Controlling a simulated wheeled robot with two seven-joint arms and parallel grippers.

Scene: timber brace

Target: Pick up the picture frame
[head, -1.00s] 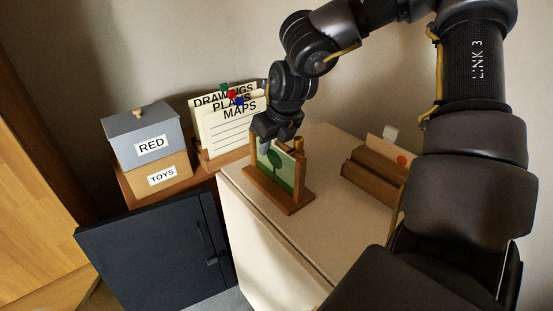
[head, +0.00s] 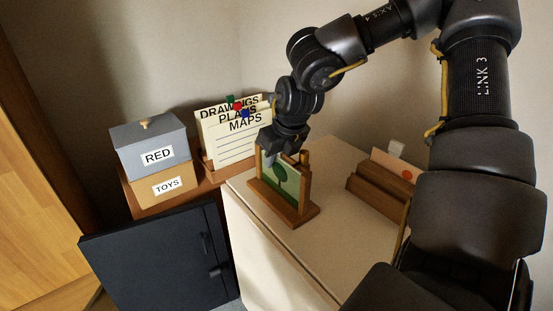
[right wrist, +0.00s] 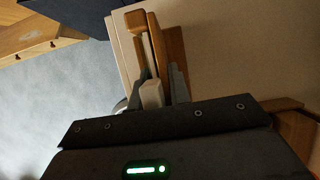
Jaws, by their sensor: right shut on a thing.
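The picture frame (head: 284,185) has a wooden border around a green picture with a darker green tree shape. It stands upright, slightly turned, on a wooden base (head: 297,216) on top of the pale cabinet. My right gripper (head: 283,152) comes down from above and is shut on the frame's top edge. In the right wrist view the frame's wooden edge (right wrist: 147,32) lies between the fingers. I cannot tell whether the frame has any gap to its base. My left gripper is not in view.
A wooden holder (head: 373,194) with a card stands on the cabinet top (head: 335,235) to the right. A paper rack (head: 229,140) and stacked boxes marked RED (head: 158,156) and TOYS (head: 167,187) stand to the left. A dark door panel (head: 158,262) is in front of them.

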